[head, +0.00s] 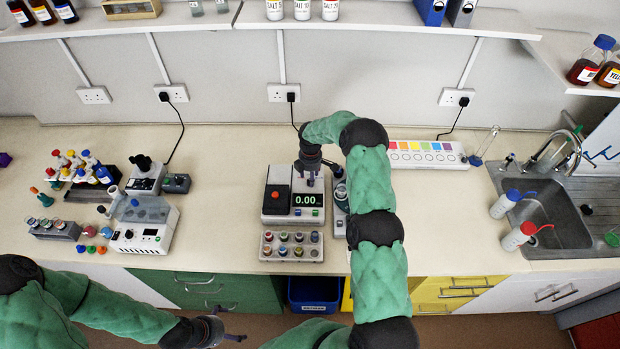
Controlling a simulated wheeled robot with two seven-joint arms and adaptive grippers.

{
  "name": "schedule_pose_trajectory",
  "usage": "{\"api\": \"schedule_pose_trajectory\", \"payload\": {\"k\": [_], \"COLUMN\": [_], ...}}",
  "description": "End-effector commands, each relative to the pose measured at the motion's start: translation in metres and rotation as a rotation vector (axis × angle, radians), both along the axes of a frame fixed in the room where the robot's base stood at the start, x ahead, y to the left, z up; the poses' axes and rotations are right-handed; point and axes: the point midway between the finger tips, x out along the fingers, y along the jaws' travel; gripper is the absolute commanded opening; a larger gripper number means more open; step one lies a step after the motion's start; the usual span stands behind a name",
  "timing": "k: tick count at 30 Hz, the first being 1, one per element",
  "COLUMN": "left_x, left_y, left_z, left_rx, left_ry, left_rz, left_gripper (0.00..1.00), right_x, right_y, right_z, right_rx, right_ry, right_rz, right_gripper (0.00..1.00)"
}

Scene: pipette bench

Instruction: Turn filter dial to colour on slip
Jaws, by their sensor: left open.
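A white panel (426,157) at the back right carries a row of coloured squares above round spots. I cannot tell which part, if any, is the filter dial. A grey device (341,193) with a dark round top is partly hidden by my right arm. I cannot make out a colour slip. My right gripper (311,181) hangs over the back of the balance (277,210), which reads 0.00; its fingers are too small to read. My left gripper (238,330) is open and empty, low in front of the green drawers, well away from the panel.
A rack of small coloured pots (291,246) stands in front of the balance. Instruments, including a white box (146,226), and tube racks fill the left. A sink (548,215) with wash bottles is at right. The counter between the balance and sink is largely clear.

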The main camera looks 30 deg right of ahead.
Motion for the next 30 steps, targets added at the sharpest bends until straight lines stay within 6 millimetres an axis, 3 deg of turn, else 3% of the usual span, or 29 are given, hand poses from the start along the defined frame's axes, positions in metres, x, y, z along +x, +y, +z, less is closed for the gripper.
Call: {"api": "schedule_pose_trajectory", "payload": {"k": [7, 18, 23, 24, 30], "left_x": [0.000, 0.000, 0.000, 0.000, 0.000], "left_y": [0.000, 0.000, 0.000, 0.000, 0.000], "left_z": [0.004, 0.004, 0.004, 0.004, 0.003], "left_rx": [0.000, 0.000, 0.000, 0.000, 0.000], "left_ry": [0.000, 0.000, 0.000, 0.000, 0.000], "left_rz": [0.000, 0.000, 0.000, 0.000, 0.000], "left_gripper": [1.00, 1.00, 1.00, 1.00, 1.00], "right_x": [0.001, 0.001, 0.001, 0.001, 0.001], "right_y": [-0.001, -0.001, -0.001, -0.001, 0.000], "right_z": [-0.022, -0.026, -0.026, -0.026, -0.026], "right_rx": [0.000, 0.000, 0.000, 0.000, 0.000], "right_ry": [0.000, -0.001, -0.001, -0.001, -0.001], "right_rz": [-0.001, 0.000, 0.000, 0.000, -0.003], "right_gripper": [0.50, 0.50, 0.05, 0.00, 0.00]}}
